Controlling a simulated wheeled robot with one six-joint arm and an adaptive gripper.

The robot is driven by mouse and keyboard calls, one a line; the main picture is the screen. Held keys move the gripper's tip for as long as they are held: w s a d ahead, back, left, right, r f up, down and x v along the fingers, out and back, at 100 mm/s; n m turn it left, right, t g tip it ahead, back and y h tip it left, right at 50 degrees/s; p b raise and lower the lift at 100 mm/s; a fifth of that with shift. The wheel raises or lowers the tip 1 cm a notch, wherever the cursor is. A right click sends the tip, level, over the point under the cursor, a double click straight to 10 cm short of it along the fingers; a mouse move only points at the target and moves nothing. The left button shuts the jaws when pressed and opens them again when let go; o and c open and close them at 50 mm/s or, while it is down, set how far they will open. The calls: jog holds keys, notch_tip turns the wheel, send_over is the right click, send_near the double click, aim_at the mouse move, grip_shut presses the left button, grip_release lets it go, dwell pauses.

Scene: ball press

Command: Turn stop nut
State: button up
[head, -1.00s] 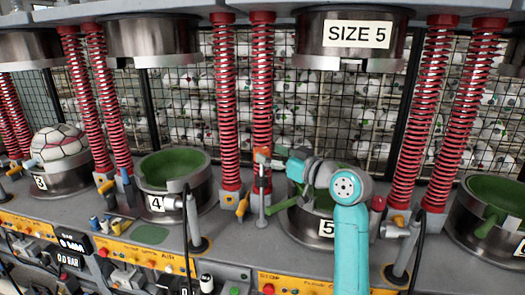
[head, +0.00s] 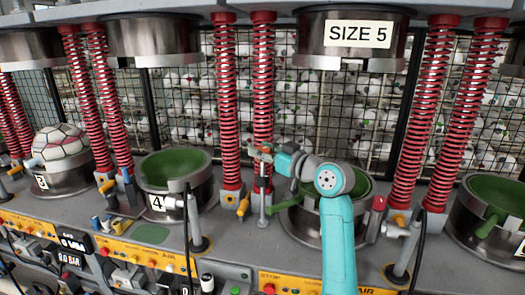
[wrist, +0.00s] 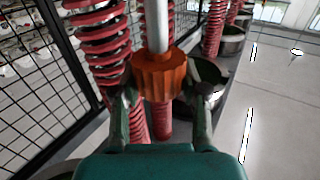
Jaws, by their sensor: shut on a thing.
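The stop nut (wrist: 159,73) is an orange, ribbed collar around a pale upright rod (wrist: 157,25) in the wrist view. My gripper (wrist: 166,92) has one finger on each side of the nut and is shut on it. In the head view my gripper (head: 272,152) is at the post beside the size 5 press, in front of the red springs. The nut is small there and its edges are hard to make out. The lower end of the rod is hidden behind the nut in the wrist view.
Red springs (head: 225,110) stand close behind my gripper. The size 5 lower mould (head: 300,222) is just right of it, under the upper mould (head: 350,40). The size 4 mould (head: 160,205) is to the left. A wire mesh (wrist: 40,70) is at the left in the wrist view.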

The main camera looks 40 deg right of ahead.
aim_at(263, 149)
jog(key=shift+y, duration=0.4)
jog(key=n+g+y, duration=0.1)
jog(key=n+y, duration=0.1)
jog(key=y, duration=0.1)
jog(key=shift+d+n+y, duration=0.1)
jog(key=shift+n+y, duration=0.2)
jog(key=shift+n, duration=0.1)
jog(key=shift+n+g+y, duration=1.3)
jog(key=shift+n+y, duration=0.4)
jog(key=shift+y, duration=0.6)
jog(key=o, duration=1.2)
jog(key=shift+c, duration=0.2)
notch_tip(263, 149, up, 10)
jog(key=shift+f, duration=0.1)
